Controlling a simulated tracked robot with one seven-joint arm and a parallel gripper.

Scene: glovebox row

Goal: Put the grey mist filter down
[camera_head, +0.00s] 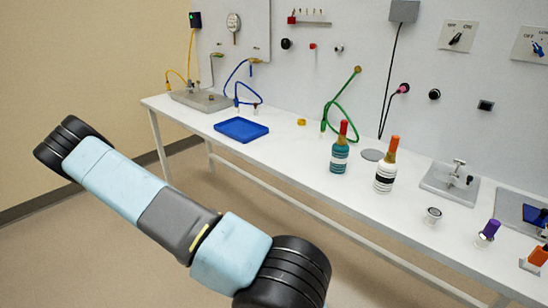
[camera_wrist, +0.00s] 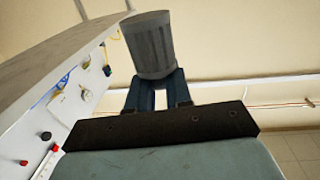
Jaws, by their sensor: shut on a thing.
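The grey mist filter (camera_wrist: 150,45) is a ribbed, slightly tapered grey cylinder in the upper middle of the wrist view. My gripper (camera_wrist: 159,80) is shut on its lower end, with a dark blue finger at either side. The filter is clear of any surface that I can see around it. In the head view my arm crosses the lower left in front of the bench; my gripper and the filter do not show there. The white bench (camera_head: 292,168) runs along the wall.
A blue tray (camera_head: 241,129), a teal bottle (camera_head: 339,158), a white bottle (camera_head: 385,178), a small metal cup (camera_head: 432,216) and a purple-topped piece (camera_head: 489,231) stand on the bench. Bench top between tray and teal bottle is mostly bare.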

